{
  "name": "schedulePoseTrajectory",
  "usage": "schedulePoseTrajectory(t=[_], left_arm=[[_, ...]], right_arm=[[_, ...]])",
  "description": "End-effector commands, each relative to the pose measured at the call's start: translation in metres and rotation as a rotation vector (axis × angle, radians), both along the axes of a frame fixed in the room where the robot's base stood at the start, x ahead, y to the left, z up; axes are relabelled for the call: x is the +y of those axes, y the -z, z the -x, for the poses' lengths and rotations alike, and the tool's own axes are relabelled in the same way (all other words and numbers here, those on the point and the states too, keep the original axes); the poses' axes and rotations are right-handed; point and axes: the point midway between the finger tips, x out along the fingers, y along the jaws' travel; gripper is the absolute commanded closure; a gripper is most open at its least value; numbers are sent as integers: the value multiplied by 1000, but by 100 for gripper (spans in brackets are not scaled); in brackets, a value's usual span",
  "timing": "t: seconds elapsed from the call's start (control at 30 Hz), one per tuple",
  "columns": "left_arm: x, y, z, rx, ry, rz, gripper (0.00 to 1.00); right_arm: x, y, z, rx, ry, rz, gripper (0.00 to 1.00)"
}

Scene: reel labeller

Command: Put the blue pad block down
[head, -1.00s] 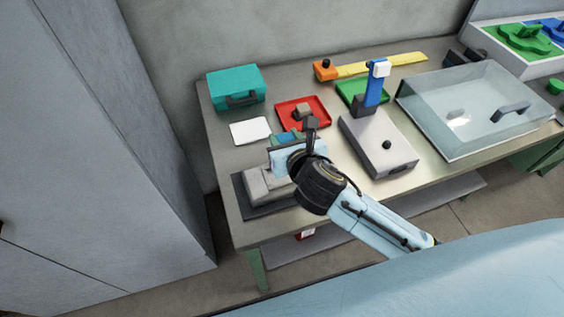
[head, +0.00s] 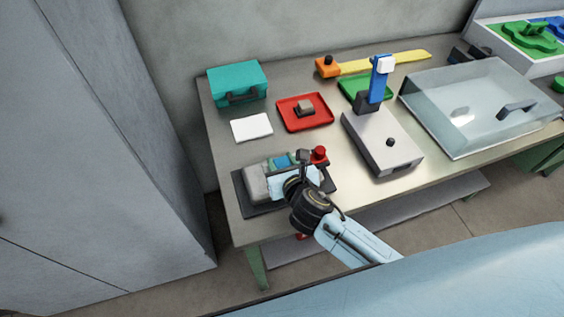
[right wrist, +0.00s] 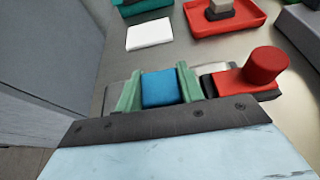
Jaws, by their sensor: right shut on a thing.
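The blue pad block (right wrist: 160,89) is between the green fingers of my right gripper (right wrist: 159,88) in the right wrist view. In the head view my right gripper (head: 284,162) is shut over the grey fixture (head: 256,184), which sits on a dark base (head: 258,208) at the table's front left. A red knob (head: 319,155) stands to the right of the gripper; it also shows in the right wrist view (right wrist: 264,66). The block's underside is hidden, so I cannot tell whether it touches the fixture. My left gripper is not in view.
Behind are a white card (head: 251,127), a red tray (head: 316,121) with a small block, and a teal case (head: 236,84). A grey device (head: 378,145) with a blue post and a clear cover (head: 470,110) stand to the right.

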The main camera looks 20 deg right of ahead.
Motion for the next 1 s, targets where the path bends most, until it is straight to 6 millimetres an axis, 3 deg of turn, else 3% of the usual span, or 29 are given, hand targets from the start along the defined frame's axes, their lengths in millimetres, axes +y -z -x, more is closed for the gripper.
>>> schedulePoseTrajectory(t=[0.2, 0.23, 0.4, 0.73, 0.87, 1.0], left_arm=[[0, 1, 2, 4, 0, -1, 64], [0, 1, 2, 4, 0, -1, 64], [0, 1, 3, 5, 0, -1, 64], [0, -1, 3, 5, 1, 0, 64], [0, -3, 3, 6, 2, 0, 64], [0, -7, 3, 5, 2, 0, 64]], right_arm=[[0, 2, 0, -1, 0, 1, 86], [0, 3, 0, 0, 1, 1, 61], [0, 2, 0, 0, 1, 0, 40], [0, -2, 0, -1, 0, 0, 40], [-1, -7, 15, 0, -1, 2, 40], [-2, -18, 43, 1, -2, 0, 40]])
